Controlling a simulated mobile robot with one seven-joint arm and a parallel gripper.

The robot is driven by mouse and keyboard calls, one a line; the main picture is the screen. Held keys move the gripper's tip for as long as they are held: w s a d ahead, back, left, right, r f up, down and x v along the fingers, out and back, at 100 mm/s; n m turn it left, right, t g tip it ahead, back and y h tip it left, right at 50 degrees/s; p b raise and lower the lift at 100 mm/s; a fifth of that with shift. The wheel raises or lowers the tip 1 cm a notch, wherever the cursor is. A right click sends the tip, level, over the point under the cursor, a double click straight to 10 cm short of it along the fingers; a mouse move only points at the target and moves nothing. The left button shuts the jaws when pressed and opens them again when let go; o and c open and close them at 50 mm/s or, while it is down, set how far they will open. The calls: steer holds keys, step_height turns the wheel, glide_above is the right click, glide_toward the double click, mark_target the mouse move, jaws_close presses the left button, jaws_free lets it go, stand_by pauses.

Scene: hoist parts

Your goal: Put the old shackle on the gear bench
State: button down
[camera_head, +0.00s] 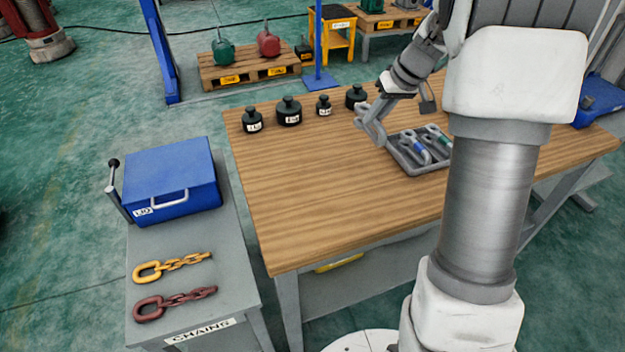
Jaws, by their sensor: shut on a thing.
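My gripper (385,90) is shut on a grey metal shackle (371,128) over the wooden-topped bench (310,190). The shackle hangs from the jaws just left of a grey tray (398,163); I cannot tell whether it touches the bench top. The tray holds grey shackles, one with a blue mark (417,148) and one with a green mark (432,130). My arm hides the tray's right end and part of the bench. No label naming the gear bench is readable.
Several dark weights (289,111) stand along the bench's back edge. At left, a grey bench marked CHAINS carries a blue box (172,180), a yellow chain (172,267) and a red chain (174,303). The wooden top's front left is clear. A blue post (319,50) stands behind.

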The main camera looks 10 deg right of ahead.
steer(key=shift+s+a+f+b, duration=0.35)
steer(key=shift+s+a+f, duration=0.6)
steer(key=shift+a+f, duration=0.85)
steer(key=shift+s+a+f+b, duration=0.3)
steer(key=shift+s+a+f, duration=0.6)
steer(key=shift+a+f, duration=0.85)
steer(key=shift+s+a+f+b, duration=0.35)
steer(key=shift+s+a+f, duration=0.6)
steer(key=shift+a+f, duration=0.85)
steer(key=shift+d+f, duration=0.15)
steer(key=shift+f, duration=0.15)
steer(key=c, duration=0.8)
jaws_free()
steer(key=shift+c, duration=0.2)
